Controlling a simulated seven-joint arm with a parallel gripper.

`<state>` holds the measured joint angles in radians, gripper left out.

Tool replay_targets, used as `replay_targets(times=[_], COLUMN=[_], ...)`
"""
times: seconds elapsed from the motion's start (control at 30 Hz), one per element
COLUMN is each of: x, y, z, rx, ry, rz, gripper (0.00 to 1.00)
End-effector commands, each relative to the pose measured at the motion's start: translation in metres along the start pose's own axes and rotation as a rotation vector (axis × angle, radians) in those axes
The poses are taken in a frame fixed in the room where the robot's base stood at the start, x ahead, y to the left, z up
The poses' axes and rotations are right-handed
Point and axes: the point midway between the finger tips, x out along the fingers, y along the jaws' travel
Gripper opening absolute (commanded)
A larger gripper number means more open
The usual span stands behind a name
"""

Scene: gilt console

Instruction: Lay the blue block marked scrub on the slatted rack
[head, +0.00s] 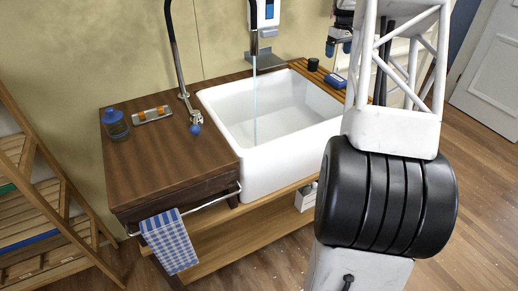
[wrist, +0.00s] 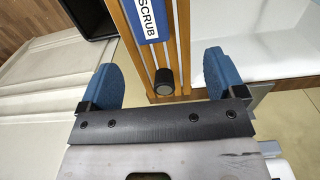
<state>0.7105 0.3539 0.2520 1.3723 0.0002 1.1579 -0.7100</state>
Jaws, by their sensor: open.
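The blue block (wrist: 148,22) has a white top marked SCRUB in the wrist view, where the upper picture edge cuts it off. It lies on the slatted wooden rack (wrist: 184,60). In the head view the block (head: 335,80) is on the rack (head: 299,65) at the right side of the sink. My gripper (wrist: 160,78) is open and empty, its two blue fingers wide apart above the rack. The block is ahead of the fingers, apart from them. In the head view my gripper (head: 338,48) hangs above the back part of the rack.
A small black cylinder (wrist: 164,82) stands on the rack between my fingers' line of view; it also shows in the head view (head: 313,64). The white sink (head: 270,115) has running water. A jar (head: 115,124) and a small tray (head: 152,115) are on the left counter.

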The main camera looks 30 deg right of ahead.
Motion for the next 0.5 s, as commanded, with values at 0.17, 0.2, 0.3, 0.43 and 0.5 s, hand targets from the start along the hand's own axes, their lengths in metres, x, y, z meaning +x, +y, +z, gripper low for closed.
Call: replay_targets(times=[0.17,0.2,0.3,0.43,0.5], x=[-0.021,-0.027,-0.042,-0.059,-0.067], y=[-0.046,-0.059,-0.095,-0.143,-0.169], z=[0.001,0.002,0.006,0.015,0.022], rx=[-0.003,-0.003,-0.003,-0.001,-0.001], ry=[0.010,0.013,0.021,0.032,0.038], rz=[0.008,0.010,0.016,0.023,0.025], gripper=[0.89,0.89,0.89,0.89,0.89])
